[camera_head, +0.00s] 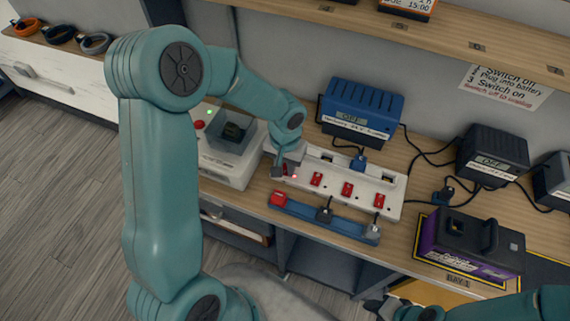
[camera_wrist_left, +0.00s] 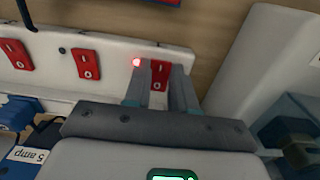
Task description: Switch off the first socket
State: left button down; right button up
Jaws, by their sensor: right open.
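The white socket strip (camera_head: 335,182) lies on the wooden bench, with a row of red rocker switches. The first socket's switch (camera_wrist_left: 159,75) is at the strip's end, beside a lit red lamp (camera_wrist_left: 136,62). My left gripper (camera_head: 284,172) is over that end, and its fingers stand a small gap apart. In the left wrist view, the fingers of this gripper (camera_wrist_left: 161,88) flank the switch and partly hide it; contact cannot be told. My right gripper (camera_head: 402,312) is open and empty at the bottom edge of the head view.
A blue charger (camera_head: 360,108) stands behind the strip, and dark chargers (camera_head: 492,157) stand to its right. A blue rail (camera_head: 318,215) with plugs lies in front. A white box (camera_head: 225,160) is close on the left. A purple-black battery (camera_head: 470,243) stands at right.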

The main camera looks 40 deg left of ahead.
pick_arm(q)
jog(key=shift+r+p, duration=0.25)
jog(key=shift+p, duration=0.15)
jog(key=shift+w+r+g+p, duration=0.15)
jog(key=shift+w+g+p, duration=0.1)
jog(key=shift+g+p, duration=0.8)
jog(key=shift+w+a+f+g+h+p, duration=0.1)
jog(key=shift+w+f+g+h+p, duration=0.15)
jog(key=shift+g+p, duration=0.2)
jog(key=shift+s, duration=0.1)
jog(key=c, duration=0.9)
grip_release()
jog(key=shift+r, duration=0.1)
